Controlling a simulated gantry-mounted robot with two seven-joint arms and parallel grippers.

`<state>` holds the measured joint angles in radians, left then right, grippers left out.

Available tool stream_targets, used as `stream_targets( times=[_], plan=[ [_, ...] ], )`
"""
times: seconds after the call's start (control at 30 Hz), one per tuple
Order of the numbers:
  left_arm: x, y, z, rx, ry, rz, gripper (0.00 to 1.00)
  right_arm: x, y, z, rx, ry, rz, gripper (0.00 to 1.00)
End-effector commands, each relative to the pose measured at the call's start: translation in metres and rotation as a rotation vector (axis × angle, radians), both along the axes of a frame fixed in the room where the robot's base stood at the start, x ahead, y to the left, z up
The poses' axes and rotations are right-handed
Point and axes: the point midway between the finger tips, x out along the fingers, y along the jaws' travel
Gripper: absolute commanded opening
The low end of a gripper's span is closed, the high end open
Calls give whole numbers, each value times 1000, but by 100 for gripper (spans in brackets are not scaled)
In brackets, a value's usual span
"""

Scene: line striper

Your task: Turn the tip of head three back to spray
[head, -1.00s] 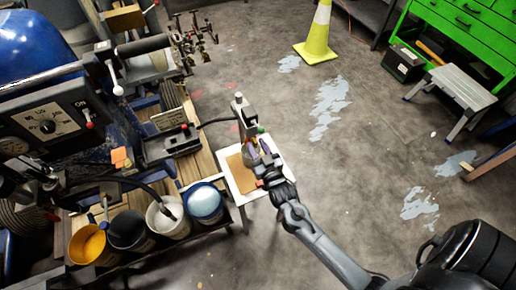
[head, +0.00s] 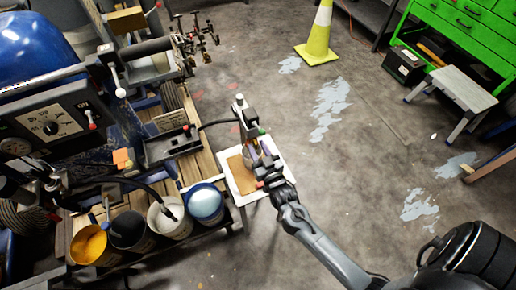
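A grey spray head (head: 243,115) stands upright over a small white-edged table with a brown board (head: 240,178). A small green part shows on its right side. I cannot make out which way its tip points or read a number on it. My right gripper (head: 264,160) is at the lower part of this head, with its fingers around or beside a small pale purple part. The fingers are too small to tell whether they grip it. My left gripper (head: 54,190) seems to be the dark shape at the left edge, by the machine; its fingers are unclear.
The blue striper (head: 35,45) with a dial panel (head: 52,122) fills the left. Several paint buckets (head: 206,203) line its front edge. Brass fittings (head: 195,40) stand at the back.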

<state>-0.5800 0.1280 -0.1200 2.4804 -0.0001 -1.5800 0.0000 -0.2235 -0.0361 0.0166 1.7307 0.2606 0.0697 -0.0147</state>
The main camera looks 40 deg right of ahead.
Motion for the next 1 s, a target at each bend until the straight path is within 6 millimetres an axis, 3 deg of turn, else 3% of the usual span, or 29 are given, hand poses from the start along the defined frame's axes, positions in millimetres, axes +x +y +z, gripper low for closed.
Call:
stream_targets(
  times=[0.07, 0.3, 0.57, 1.0],
  plan=[
    [0, 0, 0, -1, 0, 1, 0, 0, 0, 0, 0, 0, 0, 34],
    [0, -2, 0, -8, 0, 5, 0, 0, 0, 0, 0, 0, 0, 0],
    [0, -3, 4, -14, 0, 9, 0, 0, 0, 2, -25, 7, 0, 0],
    [0, -1, 26, -5, 1, 4, 0, 1, 0, 3, -272, 79, 0, 0]
  ],
)
